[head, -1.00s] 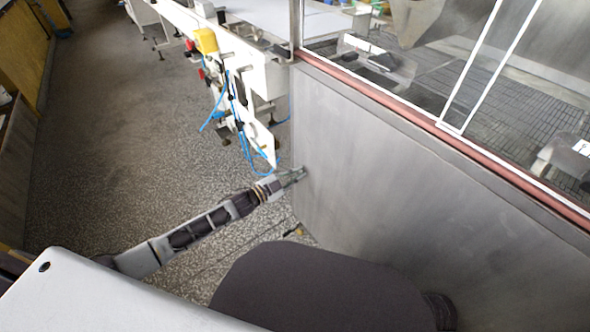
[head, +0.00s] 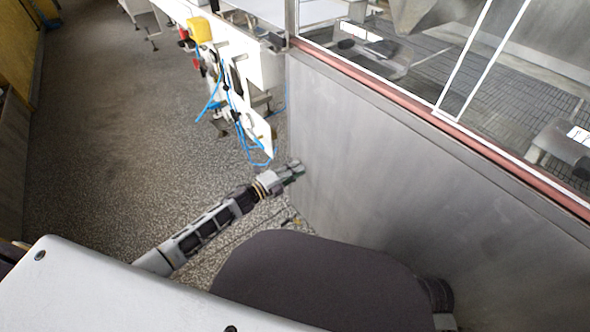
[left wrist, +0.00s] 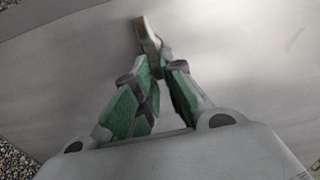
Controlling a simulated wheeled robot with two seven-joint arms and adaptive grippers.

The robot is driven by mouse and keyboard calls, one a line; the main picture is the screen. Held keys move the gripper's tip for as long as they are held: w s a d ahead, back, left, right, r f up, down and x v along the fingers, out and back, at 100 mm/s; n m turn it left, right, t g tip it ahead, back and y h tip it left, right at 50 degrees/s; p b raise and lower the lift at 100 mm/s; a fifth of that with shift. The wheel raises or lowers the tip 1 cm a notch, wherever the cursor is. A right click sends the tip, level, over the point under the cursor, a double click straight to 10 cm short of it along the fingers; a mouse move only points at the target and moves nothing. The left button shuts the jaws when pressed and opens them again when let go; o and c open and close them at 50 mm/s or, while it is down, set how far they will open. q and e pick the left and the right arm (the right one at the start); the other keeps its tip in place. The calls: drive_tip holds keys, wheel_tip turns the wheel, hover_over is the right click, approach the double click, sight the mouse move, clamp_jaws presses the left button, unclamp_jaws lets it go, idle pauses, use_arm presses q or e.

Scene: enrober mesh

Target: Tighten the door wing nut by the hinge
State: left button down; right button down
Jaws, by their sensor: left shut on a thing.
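My left gripper (head: 297,169) reaches to the near left edge of the grey metal panel (head: 390,160). In the left wrist view its green-padded fingers (left wrist: 161,66) are closed together on the wing nut (left wrist: 147,34), a small dull brassy metal piece. The wing nut sticks out past the fingertips, tilted, against the panel surface. In the head view the wing nut is hidden by the gripper. The hinge cannot be made out in either view. My right gripper is not in view.
A white machine frame with blue hoses (head: 230,95) and a yellow box (head: 199,30) stands behind the gripper. A reddish rail (head: 420,110) with glazing above runs along the panel's top. Speckled floor (head: 110,140) is clear at left.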

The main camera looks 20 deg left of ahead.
use_arm(q)
drive_tip(key=shift+f+m, duration=0.2)
drive_tip(key=shift+m, duration=0.2)
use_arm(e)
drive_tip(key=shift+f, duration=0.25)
use_arm(q)
drive_tip(key=shift+a, duration=0.1)
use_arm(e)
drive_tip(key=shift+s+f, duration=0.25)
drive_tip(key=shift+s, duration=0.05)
use_arm(q)
drive_tip(key=c, duration=1.5)
unclamp_jaws()
drive_tip(key=shift+v, duration=5.95)
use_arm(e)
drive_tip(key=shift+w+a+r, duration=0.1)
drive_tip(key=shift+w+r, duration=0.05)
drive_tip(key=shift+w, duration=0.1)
use_arm(q)
drive_tip(key=shift+a, duration=0.1)
